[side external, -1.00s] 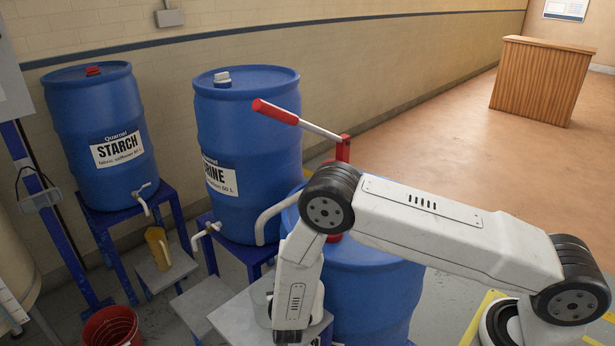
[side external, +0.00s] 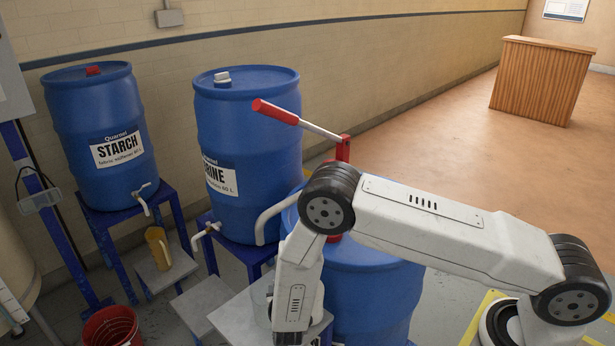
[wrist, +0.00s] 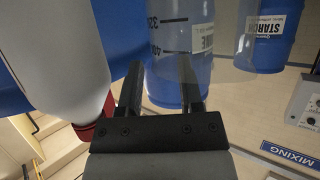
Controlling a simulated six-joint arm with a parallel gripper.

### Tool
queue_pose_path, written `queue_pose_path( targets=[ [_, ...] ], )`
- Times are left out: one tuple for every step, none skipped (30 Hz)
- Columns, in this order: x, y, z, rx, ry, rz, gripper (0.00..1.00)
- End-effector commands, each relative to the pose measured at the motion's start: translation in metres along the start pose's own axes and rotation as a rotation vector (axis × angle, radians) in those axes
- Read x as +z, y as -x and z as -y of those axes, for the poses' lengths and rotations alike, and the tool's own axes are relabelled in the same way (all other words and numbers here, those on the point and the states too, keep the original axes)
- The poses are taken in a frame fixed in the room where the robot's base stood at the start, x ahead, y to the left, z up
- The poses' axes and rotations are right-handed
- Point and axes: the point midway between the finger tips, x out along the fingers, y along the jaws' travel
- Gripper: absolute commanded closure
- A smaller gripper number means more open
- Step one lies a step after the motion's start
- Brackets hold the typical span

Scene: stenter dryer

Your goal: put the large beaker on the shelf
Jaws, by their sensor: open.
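The large beaker (wrist: 165,45) is clear, with dark volume marks on its side. In the wrist view it stands in front of my gripper (wrist: 161,78), whose two black fingers are open and apart, one toward each side of the beaker. I cannot tell whether a finger touches it. My fingers are hidden in that view. I cannot make out the shelf for certain in either view.
Blue barrels marked STARCH (side external: 95,120) and, partly hidden, "...INE" (side external: 245,140) stand on blue frames with taps. A third barrel (side external: 375,290) with a red-handled pump (side external: 300,120) is close to my arm. A yellow jug (side external: 158,249) and red bucket (side external: 110,328) stand left.

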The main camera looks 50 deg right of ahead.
Motion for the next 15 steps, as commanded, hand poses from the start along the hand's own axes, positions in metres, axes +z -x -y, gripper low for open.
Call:
queue_pose_path(
  targets=[
    [0.000,0.005,0.001,-0.002,0.001,0.000,0.54],
    [0.000,0.008,0.001,-0.002,0.001,0.000,0.54],
    [0.000,0.012,0.001,-0.002,0.002,0.000,0.54],
    [0.000,0.016,0.001,-0.002,0.002,0.000,0.54],
    [0.000,0.020,0.001,-0.003,0.002,0.000,0.54],
    [0.000,0.025,0.001,-0.003,0.001,0.000,0.54],
    [0.000,0.030,0.001,-0.003,0.000,0.000,0.54],
    [0.000,0.035,0.001,-0.004,0.001,0.000,0.54],
    [0.000,0.041,0.001,-0.004,0.002,0.001,0.54],
    [0.000,0.046,0.001,-0.003,0.001,0.000,0.54],
    [0.000,0.051,0.001,-0.005,0.002,0.000,0.54],
    [0.000,0.058,0.001,-0.004,0.002,0.000,0.54],
    [0.000,0.063,0.001,-0.004,0.002,-0.001,0.54],
    [0.000,0.068,0.001,-0.005,0.002,-0.001,0.54],
    [0.000,0.074,0.001,-0.004,0.001,-0.001,0.54]
  ],
)
